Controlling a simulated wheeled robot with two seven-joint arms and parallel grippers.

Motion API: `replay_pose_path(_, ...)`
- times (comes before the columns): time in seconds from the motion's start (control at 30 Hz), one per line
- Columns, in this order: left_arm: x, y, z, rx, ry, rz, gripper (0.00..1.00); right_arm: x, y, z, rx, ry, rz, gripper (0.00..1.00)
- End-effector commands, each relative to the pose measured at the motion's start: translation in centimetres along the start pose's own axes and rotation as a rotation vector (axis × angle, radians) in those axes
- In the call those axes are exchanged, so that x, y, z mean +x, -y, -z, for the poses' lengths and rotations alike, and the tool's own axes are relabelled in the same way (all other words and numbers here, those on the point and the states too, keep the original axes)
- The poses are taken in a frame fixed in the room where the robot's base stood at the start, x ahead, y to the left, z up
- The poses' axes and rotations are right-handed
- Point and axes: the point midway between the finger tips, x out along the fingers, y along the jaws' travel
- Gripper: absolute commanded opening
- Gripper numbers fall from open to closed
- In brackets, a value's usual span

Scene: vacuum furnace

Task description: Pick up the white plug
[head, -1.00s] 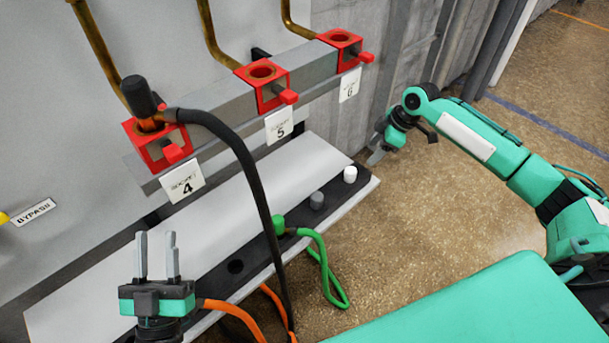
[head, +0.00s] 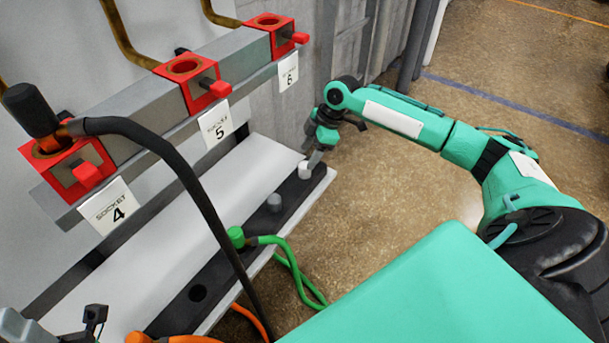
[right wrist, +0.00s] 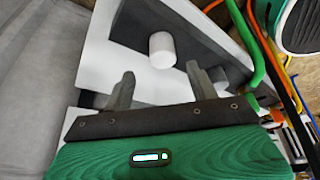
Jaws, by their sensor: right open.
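The white plug (head: 305,169) stands upright at the far end of the dark strip on the white shelf. It also shows in the right wrist view (right wrist: 161,50). My right gripper (head: 315,158) is right beside the plug in the head view and partly overlaps it. In the right wrist view its two fingers (right wrist: 159,88) are apart with nothing between them, and the plug lies just beyond the fingertips. My left gripper (head: 50,328) is partly cut off at the lower left corner; its finger gap is not clear.
A grey plug (head: 274,202) and a green plug (head: 236,236) with a green cable stand along the same strip. A black plug (head: 32,110) with a thick cable sits in red socket 4 (head: 68,170). Sockets 5 (head: 190,82) and 6 (head: 276,34) are empty.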

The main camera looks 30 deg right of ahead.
Motion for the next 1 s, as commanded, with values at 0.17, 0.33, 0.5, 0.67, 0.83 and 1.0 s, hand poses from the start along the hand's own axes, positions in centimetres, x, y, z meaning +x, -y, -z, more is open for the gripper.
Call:
replay_pose_path(0.17,-0.1,0.0,0.1,0.002,-0.022,-0.004,0.36,1.2,0.1,-0.2,0.0,0.0,0.0,0.59)
replay_pose_path(0.33,0.0,0.0,0.1,0.004,-0.058,-0.011,0.36,3.8,0.5,-0.5,0.0,0.001,0.001,0.59)
replay_pose_path(0.5,0.7,0.1,0.3,0.005,-0.085,-0.015,0.36,5.3,0.5,-0.3,-0.001,-0.001,-0.001,0.59)
replay_pose_path(0.67,0.9,0.1,0.3,0.005,-0.085,-0.016,0.36,5.2,0.5,-0.3,0.0,0.0,-0.001,0.59)
replay_pose_path(0.83,0.8,0.1,0.3,0.004,-0.082,-0.015,0.36,5.2,0.5,-0.3,0.0,0.0,-0.001,0.33)
replay_pose_path(1.0,0.7,0.0,0.3,0.004,-0.078,-0.014,0.36,5.2,0.5,-0.3,0.0,0.0,-0.001,0.07)
